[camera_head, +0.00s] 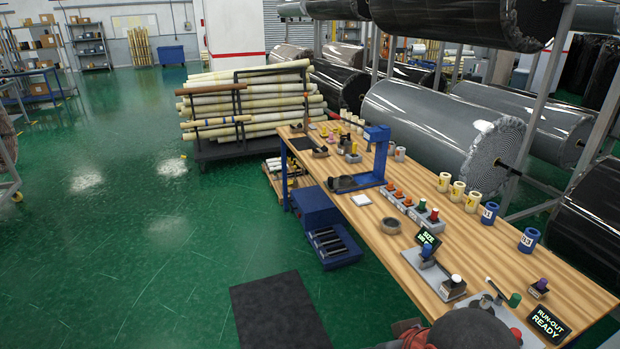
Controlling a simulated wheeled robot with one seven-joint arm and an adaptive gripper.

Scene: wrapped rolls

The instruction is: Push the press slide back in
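The blue press (377,138) stands upright on the wooden workbench, near its far-middle part. A dark flat slide (342,184) with a rounded shape on it lies at the left of the press base, toward the bench's left edge. It appears to stick out from under the press head, but the details are small. Dark and reddish parts at the bottom edge look like my own arm. My gripper's fingers do not show.
Green floor (150,250) at left is open.

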